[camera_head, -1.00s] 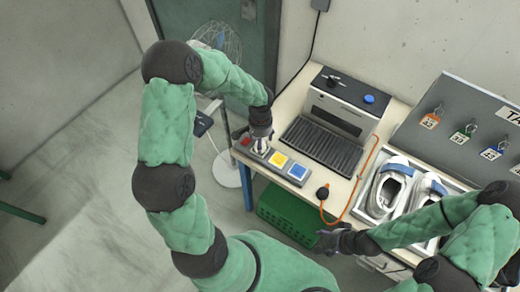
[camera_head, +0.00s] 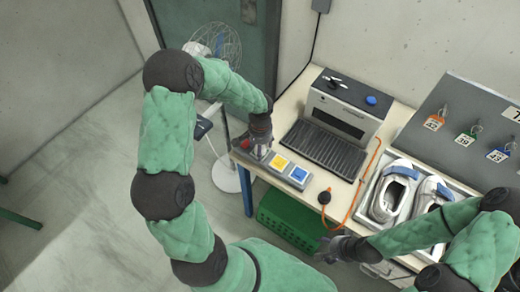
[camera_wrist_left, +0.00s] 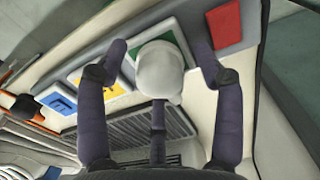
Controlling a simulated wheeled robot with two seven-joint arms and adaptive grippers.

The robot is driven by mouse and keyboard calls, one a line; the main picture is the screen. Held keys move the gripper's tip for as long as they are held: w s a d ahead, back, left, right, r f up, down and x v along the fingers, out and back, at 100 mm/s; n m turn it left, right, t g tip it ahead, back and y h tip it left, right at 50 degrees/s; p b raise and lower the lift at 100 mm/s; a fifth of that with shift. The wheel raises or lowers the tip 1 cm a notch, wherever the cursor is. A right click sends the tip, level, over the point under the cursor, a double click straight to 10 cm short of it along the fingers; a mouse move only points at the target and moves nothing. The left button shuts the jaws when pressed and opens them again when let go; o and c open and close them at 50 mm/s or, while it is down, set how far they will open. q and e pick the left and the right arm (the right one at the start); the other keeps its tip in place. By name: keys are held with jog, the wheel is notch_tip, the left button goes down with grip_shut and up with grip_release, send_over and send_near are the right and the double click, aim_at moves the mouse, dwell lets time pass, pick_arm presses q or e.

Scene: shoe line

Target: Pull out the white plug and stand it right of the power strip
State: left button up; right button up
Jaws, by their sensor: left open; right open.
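The white plug (camera_wrist_left: 160,70) has a rounded head and stands on the green square of the power strip (camera_wrist_left: 72,78) in the left wrist view. The grey strip, with red, yellow and blue squares, lies along the table's front left in the head view (camera_head: 288,169). My left gripper (camera_head: 259,150) is low over the strip; in the left wrist view its open fingers (camera_wrist_left: 160,54) are on either side of the plug, with gaps visible. The plug is mostly hidden by the gripper in the head view. My right gripper (camera_head: 332,247) is open and empty, in front of the table.
A dark plug (camera_head: 324,197) on an orange cord lies right of the strip. A machine with a black grille (camera_head: 325,147) stands behind it. A box of white shoes (camera_head: 395,190) is further right. A green crate (camera_head: 290,222) is below the table edge.

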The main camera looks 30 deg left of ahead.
dwell(0.8)
pick_arm(q)
grip_shut()
jog(key=shift+r, duration=0.1)
jog(key=shift+r+p, duration=1.9)
jog(key=shift+r, duration=1)
